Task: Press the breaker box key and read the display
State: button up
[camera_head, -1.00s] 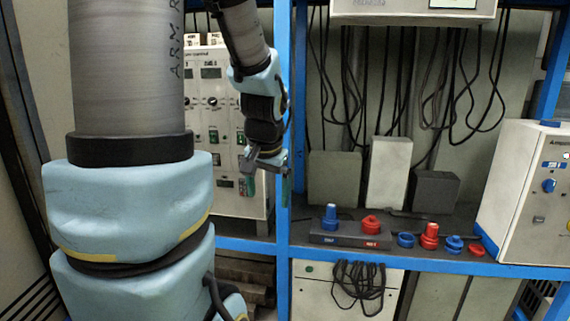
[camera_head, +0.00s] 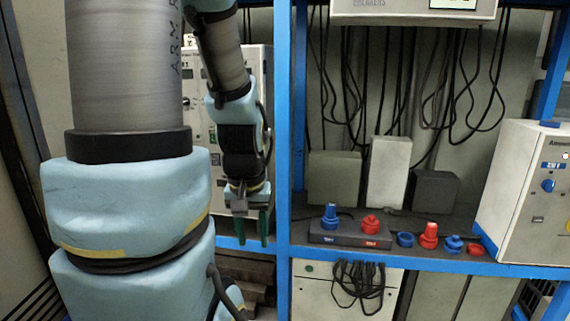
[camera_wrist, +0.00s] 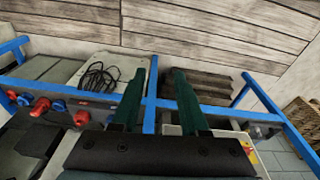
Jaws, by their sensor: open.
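The breaker box (camera_head: 412,12) is a pale box at the top of the right-hand bay, cut off by the picture's top edge. Its lower edge shows the word BREAKERS and part of a lit yellowish display (camera_head: 455,3). The display's reading and any key are out of view. My gripper (camera_head: 252,230) hangs in front of the left bay, left of the blue upright, well below and left of the breaker box. Its two green fingers are apart with nothing between them; they also show in the wrist view (camera_wrist: 157,78).
The blue frame's upright (camera_head: 284,130) stands between my gripper and the right bay. Blue and red connectors (camera_head: 428,236) and grey blocks (camera_head: 389,172) stand on the shelf. Black cables hang behind. A white instrument (camera_head: 528,190) stands at the right.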

grip_shut()
dwell(1.1)
